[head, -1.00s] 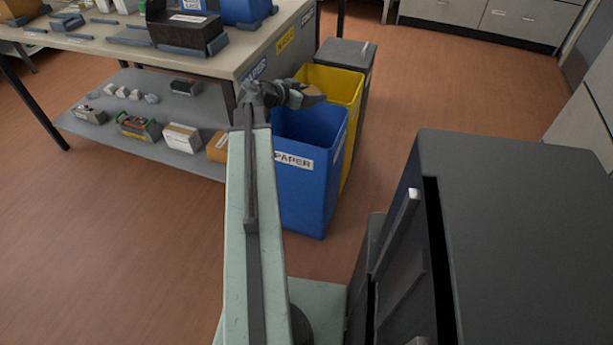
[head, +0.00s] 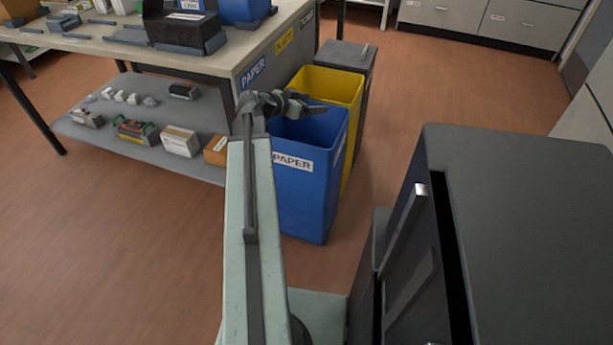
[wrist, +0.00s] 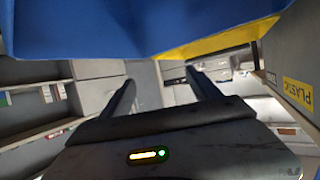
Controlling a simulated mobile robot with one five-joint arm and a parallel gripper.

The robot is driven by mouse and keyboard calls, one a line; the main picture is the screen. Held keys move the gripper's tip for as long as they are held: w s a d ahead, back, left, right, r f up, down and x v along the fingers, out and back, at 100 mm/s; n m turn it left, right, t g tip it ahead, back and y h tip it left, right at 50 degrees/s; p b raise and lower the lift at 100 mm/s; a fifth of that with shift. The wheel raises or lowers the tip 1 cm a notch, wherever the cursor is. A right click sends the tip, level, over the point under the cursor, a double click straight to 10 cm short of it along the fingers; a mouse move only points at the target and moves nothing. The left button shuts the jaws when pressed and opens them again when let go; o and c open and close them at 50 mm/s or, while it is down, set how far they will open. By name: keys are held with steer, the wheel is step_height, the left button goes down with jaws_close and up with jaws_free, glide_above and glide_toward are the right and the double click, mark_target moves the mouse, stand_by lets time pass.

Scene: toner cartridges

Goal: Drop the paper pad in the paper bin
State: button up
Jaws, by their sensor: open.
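The blue bin labelled PAPER (head: 305,190) stands at the end of the workbench in the head view. Its blue wall (wrist: 140,28) fills the top of the wrist view. My gripper (head: 318,108) is over the mouth of this bin, near its back rim. In the wrist view the two fingers of my gripper (wrist: 160,78) are apart with nothing between them. The paper pad does not show in either current view, and the inside bottom of the bin is hidden.
A yellow bin (head: 340,88) and a dark grey bin (head: 350,55) stand behind the blue one. The workbench (head: 235,58) with a loaded lower shelf (head: 80,132) is at left. A dark cabinet (head: 530,220) stands close at right. Floor is clear beyond it.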

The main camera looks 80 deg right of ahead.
steer(key=p+v, duration=0.2)
steer(key=v, duration=0.5)
steer(key=shift+w+a+p, duration=0.2)
steer(key=shift+p, duration=0.15)
steer(key=shift+r, duration=0.1)
